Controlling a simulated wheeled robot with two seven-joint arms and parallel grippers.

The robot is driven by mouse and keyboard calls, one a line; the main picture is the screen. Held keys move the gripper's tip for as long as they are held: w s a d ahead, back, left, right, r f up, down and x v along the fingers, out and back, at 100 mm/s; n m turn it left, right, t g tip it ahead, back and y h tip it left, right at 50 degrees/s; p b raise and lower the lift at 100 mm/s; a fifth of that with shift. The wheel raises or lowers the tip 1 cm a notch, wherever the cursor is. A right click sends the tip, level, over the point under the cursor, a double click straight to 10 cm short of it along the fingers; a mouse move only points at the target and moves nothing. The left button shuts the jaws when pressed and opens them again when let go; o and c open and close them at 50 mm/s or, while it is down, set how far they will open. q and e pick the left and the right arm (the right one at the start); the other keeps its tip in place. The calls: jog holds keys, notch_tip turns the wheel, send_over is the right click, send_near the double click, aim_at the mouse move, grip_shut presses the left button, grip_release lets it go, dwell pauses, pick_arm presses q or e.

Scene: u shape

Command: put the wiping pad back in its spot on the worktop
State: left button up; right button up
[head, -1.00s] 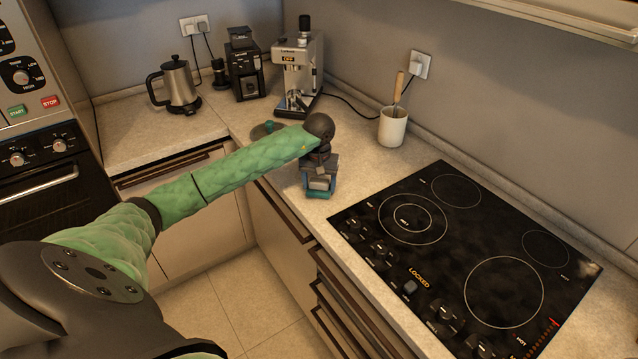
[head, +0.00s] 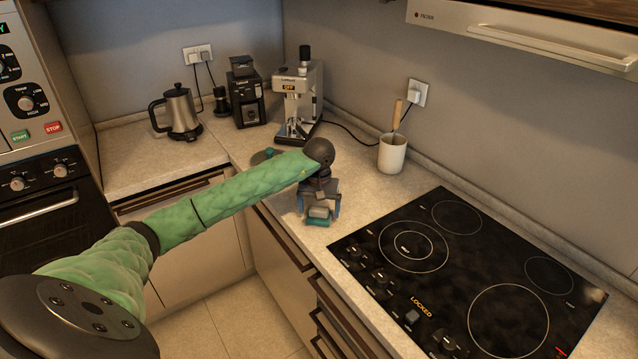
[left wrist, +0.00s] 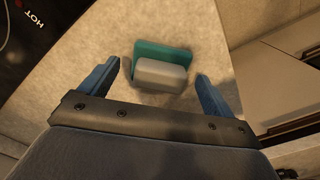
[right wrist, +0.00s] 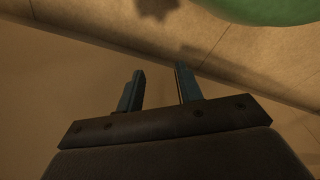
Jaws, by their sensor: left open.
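The wiping pad (head: 319,222), a teal pad with a light grey block on top, lies on the worktop (head: 420,170) left of the cooktop, near the front edge. It also shows in the left wrist view (left wrist: 162,72). My left gripper (head: 320,212) is open above it, with the blue fingers apart on either side of the grey block. In the left wrist view my left gripper (left wrist: 159,72) shows gaps between both fingers and the pad. My right gripper (right wrist: 159,70) is open and empty, above the floor.
The black cooktop (head: 460,260) is right of the pad. A white utensil crock (head: 392,155), an espresso machine (head: 298,100), a grinder (head: 245,98) and a kettle (head: 180,115) stand behind. A dark disc with a teal part (head: 265,155) is partly hidden behind my left arm.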

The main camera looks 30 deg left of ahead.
aim_at(319, 208)
pick_arm(q)
jog(key=shift+r+b, duration=0.35)
jog(key=shift+r, duration=0.25)
notch_tip(319, 208, up, 10)
jog(key=b, duration=0.4)
pick_arm(e)
jog(key=w+a+r, duration=0.2)
jog(key=r, duration=0.5)
jog(key=w+a+r, duration=0.2)
jog(key=r, duration=0.5)
jog(key=shift+a+r+y, duration=0.2)
jog(key=shift+a+y, duration=0.1)
jog(key=shift+a, duration=0.05)
jog(key=shift+w, duration=0.1)
jog(key=shift+w, duration=0.1)
pick_arm(q)
jog(key=shift+f, duration=0.15)
